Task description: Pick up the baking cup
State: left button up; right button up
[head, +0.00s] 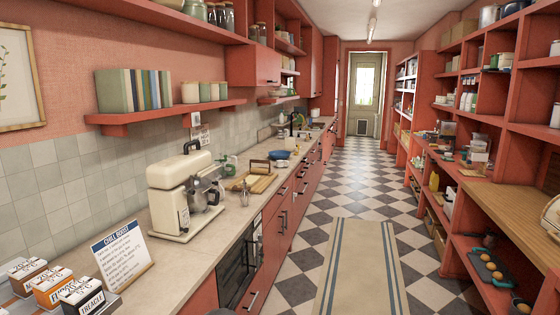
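I cannot pick out a baking cup with certainty. A dark tray (484,269) with several round orange-brown items lies on a low shelf at the right; whether they are baking cups I cannot tell. Small containers and kitchen items crowd the right shelves (505,135), too small to name surely. Neither of my grippers is in view.
A long counter (228,216) runs along the left with a cream stand mixer (180,190), a recipe sign (122,254) and labelled boxes (52,290). A striped rug (362,270) lies on the checkered floor. The aisle is clear to the door (364,90).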

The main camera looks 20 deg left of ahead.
aim_at(280, 162)
jog(key=i+u, duration=0.25)
jog(key=i, duration=3.3)
jog(key=i+u, duration=0.1)
jog(key=i, duration=0.4)
jog(key=i+l+u, duration=0.1)
jog(key=i, duration=0.4)
jog(key=i+l+u, duration=0.1)
jog(key=i, duration=0.4)
jog(key=i+l+u, duration=0.1)
jog(key=i, duration=0.4)
